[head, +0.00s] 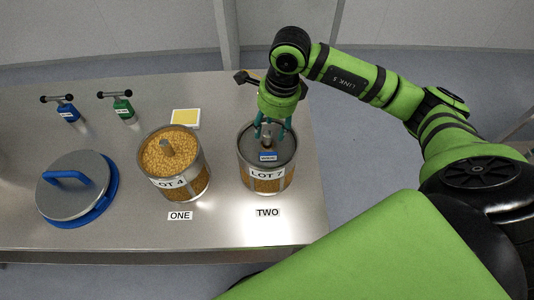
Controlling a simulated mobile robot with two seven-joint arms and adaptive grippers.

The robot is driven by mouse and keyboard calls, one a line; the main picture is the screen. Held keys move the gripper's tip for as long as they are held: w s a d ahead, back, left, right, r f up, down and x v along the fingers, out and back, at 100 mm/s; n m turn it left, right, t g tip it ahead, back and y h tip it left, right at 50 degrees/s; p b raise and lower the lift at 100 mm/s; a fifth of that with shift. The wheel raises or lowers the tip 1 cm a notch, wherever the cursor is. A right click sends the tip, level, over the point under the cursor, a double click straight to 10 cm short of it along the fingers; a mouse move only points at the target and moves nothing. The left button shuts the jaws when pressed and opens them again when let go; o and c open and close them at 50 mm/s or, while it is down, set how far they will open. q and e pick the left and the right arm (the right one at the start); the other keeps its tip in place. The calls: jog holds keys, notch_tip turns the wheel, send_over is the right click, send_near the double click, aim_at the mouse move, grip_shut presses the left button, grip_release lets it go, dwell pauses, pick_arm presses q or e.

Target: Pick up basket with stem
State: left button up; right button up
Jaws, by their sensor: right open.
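Two baskets stand upright on the metal table. The LOT 7 basket (266,182) stands behind the TWO label and has a grey top with a small blue tag (267,156). My right gripper (268,135) points down over the LOT 7 basket, open, its fingers on either side of that basket's stem (267,143). I cannot tell whether the fingers touch the stem. My left gripper is out of view.
A round grey lid (78,194) with a blue handle and blue rim lies at the left. A blue T-handled tool (67,111), a green one (123,108) and a yellow pad (186,118) are at the back. The table's right edge is close to the LOT 7 basket.

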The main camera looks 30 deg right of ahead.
aim_at(267, 132)
jog(key=shift+w+a+f+p, duration=0.1)
jog(key=shift+a+f+p, duration=0.15)
jog(key=shift+f, duration=0.65)
jog(key=shift+w+a+f+p, duration=0.1)
jog(key=shift+f+p, duration=0.2)
jog(key=shift+f, duration=0.55)
grip_shut()
jog(key=shift+w+r, duration=0.15)
jog(key=shift+r, duration=0.1)
